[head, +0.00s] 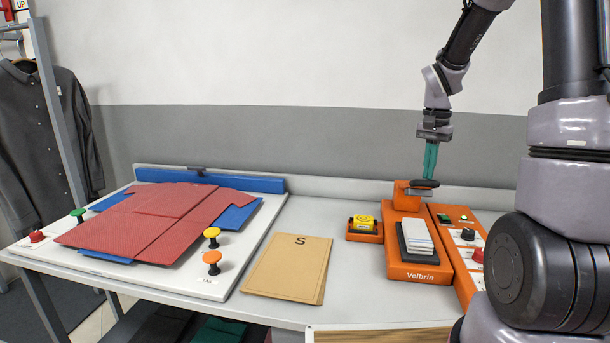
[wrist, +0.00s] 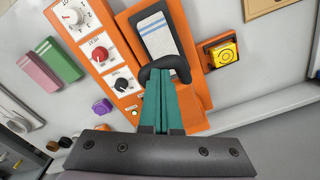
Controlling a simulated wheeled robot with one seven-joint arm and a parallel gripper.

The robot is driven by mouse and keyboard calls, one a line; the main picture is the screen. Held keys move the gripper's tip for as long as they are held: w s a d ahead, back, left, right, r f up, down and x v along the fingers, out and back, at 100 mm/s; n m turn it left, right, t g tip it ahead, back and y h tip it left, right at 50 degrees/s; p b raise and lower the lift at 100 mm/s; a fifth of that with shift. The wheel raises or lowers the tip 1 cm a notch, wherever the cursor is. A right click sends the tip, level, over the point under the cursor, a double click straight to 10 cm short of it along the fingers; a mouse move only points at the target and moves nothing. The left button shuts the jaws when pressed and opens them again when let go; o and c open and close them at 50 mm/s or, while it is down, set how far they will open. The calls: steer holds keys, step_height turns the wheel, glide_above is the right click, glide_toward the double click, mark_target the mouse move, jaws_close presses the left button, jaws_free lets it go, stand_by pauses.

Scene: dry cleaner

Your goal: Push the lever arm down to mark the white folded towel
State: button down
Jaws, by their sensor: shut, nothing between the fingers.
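The orange marking press (head: 402,252), labelled Velbrin, stands at the right of the table. A white folded towel (head: 417,237) with blue stripes lies on its dark pad (head: 403,250); it also shows in the wrist view (wrist: 157,37). The black lever arm handle (head: 425,184) is at the back of the press, raised above the towel. My gripper (head: 430,176) points down with its teal fingers shut and empty, the tips at the handle. In the wrist view the fingertips (wrist: 160,72) overlap the curved black handle (wrist: 178,62); I cannot tell if they touch it.
An orange control panel (head: 462,245) with knobs adjoins the press on the right. A yellow block in an orange tray (head: 364,238) sits left of it.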

step_height(320, 180, down, 6)
steer(key=s, duration=0.2)
steer(key=shift+s+a+r, duration=0.2)
steer(key=shift+s+a, duration=0.1)
steer(key=shift+f, duration=0.1)
stand_by(0.4)
steer(key=shift+s+a+f, duration=0.1)
steer(key=shift+s+f, duration=0.05)
steer(key=shift+f, duration=0.7)
steer(key=shift+s+d+f, duration=0.1)
steer(key=shift+s+f, duration=0.1)
steer(key=shift+f, duration=0.65)
steer(key=shift+s+a+f, duration=0.1)
steer(key=shift+s+f, duration=0.05)
steer(key=shift+f, duration=0.7)
steer(key=w+r, duration=0.3)
steer(key=r, duration=0.5)
steer(key=w+d+r, duration=0.1)
steer(key=w+r, duration=0.3)
steer(key=r, duration=0.5)
steer(key=w+d+r, duration=0.1)
steer(key=w+r, duration=0.2)
steer(key=r, duration=0.6)
steer(key=shift+w+r, duration=0.25)
steer(key=shift+w, duration=0.1)
steer(key=shift+s+d, duration=0.1)
